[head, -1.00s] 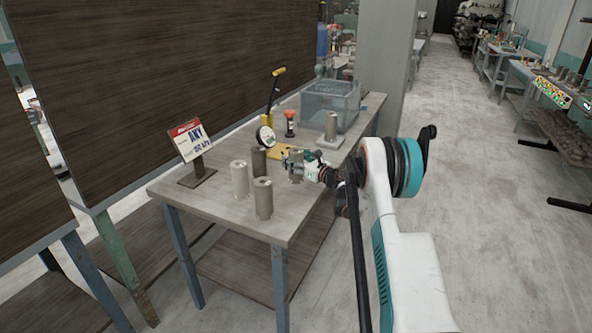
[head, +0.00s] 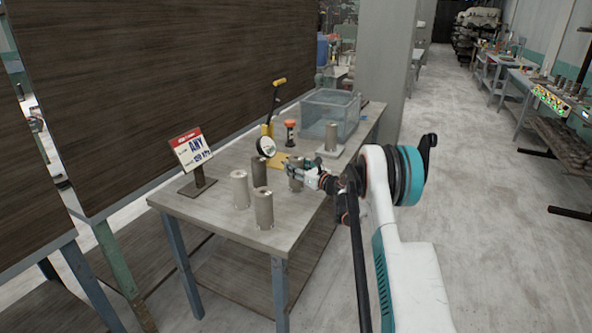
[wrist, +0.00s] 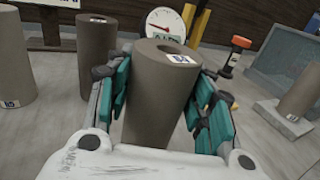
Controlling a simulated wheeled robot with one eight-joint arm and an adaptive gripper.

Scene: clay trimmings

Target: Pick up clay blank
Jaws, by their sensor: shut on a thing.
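My gripper (wrist: 158,98) is shut on a grey-brown clay blank (wrist: 158,74), a cylinder with a round hole and a small white label on its top. Its teal-padded fingers press on the left and right sides of the blank. In the head view, my gripper (head: 296,171) is at the blank (head: 296,184) near the table's right edge. The blank's foot is hidden by the gripper in the wrist view, and I cannot tell whether it is clear of the tabletop.
Other blanks stand to the left: a dark one (head: 258,171), a pale one (head: 240,189) and a front one (head: 263,209). Behind are a yellow-based dial gauge (head: 265,146), an orange-topped tool (head: 290,132), a blank (head: 331,138) on a plate and a clear bin (head: 345,120). A sign (head: 190,152) stands left.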

